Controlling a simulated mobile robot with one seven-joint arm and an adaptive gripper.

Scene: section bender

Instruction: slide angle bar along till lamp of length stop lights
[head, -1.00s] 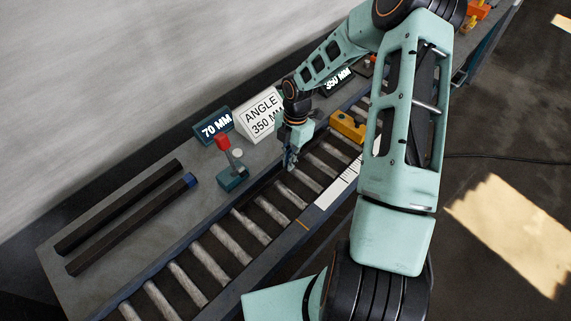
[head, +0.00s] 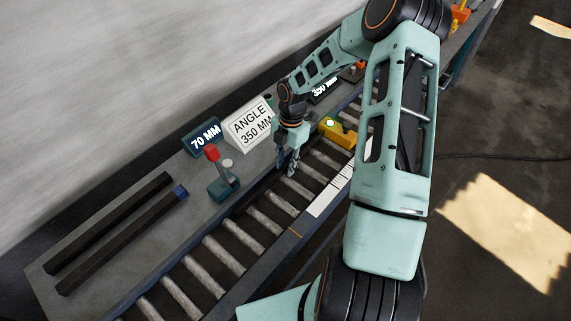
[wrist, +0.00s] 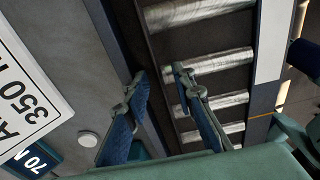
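My gripper (head: 287,170) is low over the inner edge of the roller track (head: 245,233). In the wrist view its two fingers (wrist: 157,78) stand apart, with nothing clearly held between them. A yellow stop block (head: 340,134) sits across the track just beyond my gripper, with a pale bright lamp (head: 330,122) on its near left end that looks lit. Two dark bars lie side by side on the bench at left; one (head: 110,222) is plain and the other (head: 125,240) has a blue end. I cannot make out an angle bar on the rollers.
A sign (head: 250,124) reads "ANGLE 350 MM", beside a "70 MM" display (head: 203,138). A "350 MM" display (head: 323,90) is partly hidden by my arm. A white scale (head: 328,198) runs along the outer rail.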

